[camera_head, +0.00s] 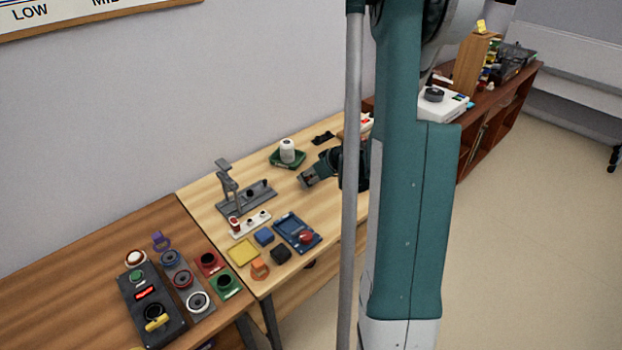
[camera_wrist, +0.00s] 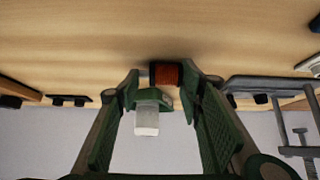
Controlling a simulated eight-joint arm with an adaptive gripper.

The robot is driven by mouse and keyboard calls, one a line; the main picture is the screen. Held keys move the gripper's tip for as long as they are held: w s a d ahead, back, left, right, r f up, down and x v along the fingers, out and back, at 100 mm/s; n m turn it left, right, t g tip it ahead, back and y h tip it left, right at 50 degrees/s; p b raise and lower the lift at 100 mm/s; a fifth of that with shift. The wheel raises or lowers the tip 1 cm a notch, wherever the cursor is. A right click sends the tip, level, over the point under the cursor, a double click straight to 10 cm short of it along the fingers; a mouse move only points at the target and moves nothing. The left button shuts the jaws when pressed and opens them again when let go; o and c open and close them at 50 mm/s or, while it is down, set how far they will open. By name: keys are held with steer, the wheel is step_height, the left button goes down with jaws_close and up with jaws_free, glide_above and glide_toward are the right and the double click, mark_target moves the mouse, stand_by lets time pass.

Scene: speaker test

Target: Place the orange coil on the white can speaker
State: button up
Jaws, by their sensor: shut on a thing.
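My gripper (camera_head: 308,178) is low over the light wood table, to the right of and in front of the white can speaker. In the wrist view its green fingers (camera_wrist: 164,76) are shut on the orange coil (camera_wrist: 166,73), a short ribbed orange cylinder with a dark end. In the head view the coil is mostly hidden at the fingertips. The white can speaker (camera_head: 287,146) stands upright on a green tray (camera_head: 275,160). The can also shows in the wrist view (camera_wrist: 147,122), beyond the coil and apart from it.
A grey stand (camera_head: 240,198) is left of my gripper. A blue tray (camera_head: 292,228), a yellow tray (camera_head: 243,251) and an orange piece (camera_head: 260,268) lie nearer. A small black part (camera_head: 322,137) lies behind. Bare tabletop separates the gripper from the stand.

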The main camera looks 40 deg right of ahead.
steer(key=shift+f, duration=0.2)
steer(key=o, duration=0.9)
steer(key=shift+o, duration=0.2)
steer(key=shift+r, duration=0.1)
steer(key=shift+r, duration=0.1)
steer(key=shift+r, duration=0.1)
steer(key=p+v, duration=0.2)
steer(key=v, duration=1)
steer(key=shift+p, duration=0.3)
steer(key=shift+a, duration=0.1)
